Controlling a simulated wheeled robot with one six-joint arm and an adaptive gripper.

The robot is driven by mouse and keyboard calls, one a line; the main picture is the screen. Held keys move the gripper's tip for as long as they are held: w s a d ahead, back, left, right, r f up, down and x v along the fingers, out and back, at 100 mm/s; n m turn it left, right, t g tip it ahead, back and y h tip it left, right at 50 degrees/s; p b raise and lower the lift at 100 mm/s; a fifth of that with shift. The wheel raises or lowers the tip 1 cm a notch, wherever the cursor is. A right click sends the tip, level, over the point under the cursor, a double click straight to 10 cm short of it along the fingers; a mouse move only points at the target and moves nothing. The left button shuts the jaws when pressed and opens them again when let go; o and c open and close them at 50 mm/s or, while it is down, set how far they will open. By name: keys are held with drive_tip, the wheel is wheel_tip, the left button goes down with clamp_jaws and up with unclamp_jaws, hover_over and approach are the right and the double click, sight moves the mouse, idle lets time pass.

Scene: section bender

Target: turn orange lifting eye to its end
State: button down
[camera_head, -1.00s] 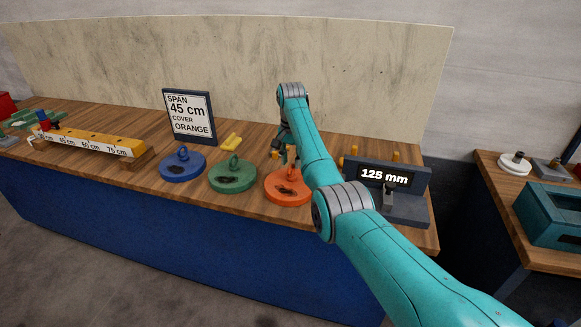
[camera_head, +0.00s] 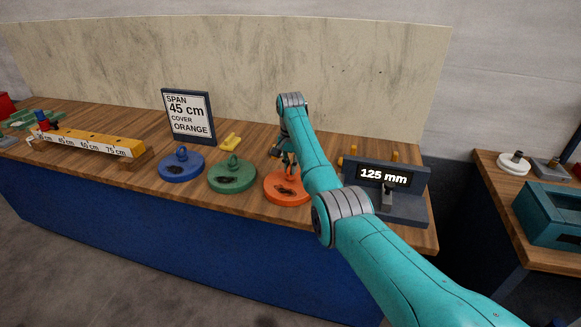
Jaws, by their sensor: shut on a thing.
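The orange cover (camera_head: 285,190) is a round disc with a dark patch on top, lying on the wooden bench right of the green one. Its orange lifting eye (camera_head: 291,171) stands at its middle and is partly hidden by my gripper and arm. My gripper (camera_head: 288,163) points down over the orange cover and is shut on the lifting eye. The fingertips are small and partly hidden behind my teal arm.
A green cover (camera_head: 232,178) and a blue cover (camera_head: 181,168) with upright eyes lie to the left. A sign (camera_head: 189,117) reads span 45 cm, cover orange. A display block (camera_head: 387,178) reading 125 mm stands close on the right. A yellow scale beam (camera_head: 95,142) is far left.

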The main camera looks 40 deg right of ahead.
drive_tip(key=shift+n, duration=0.4)
drive_tip(key=n, duration=0.4)
drive_tip(key=shift+n, duration=0.3)
drive_tip(key=n, duration=0.9)
drive_tip(key=shift+n, duration=2.7)
drive_tip(key=c, duration=1.2)
unclamp_jaws()
drive_tip(key=shift+r, duration=0.1)
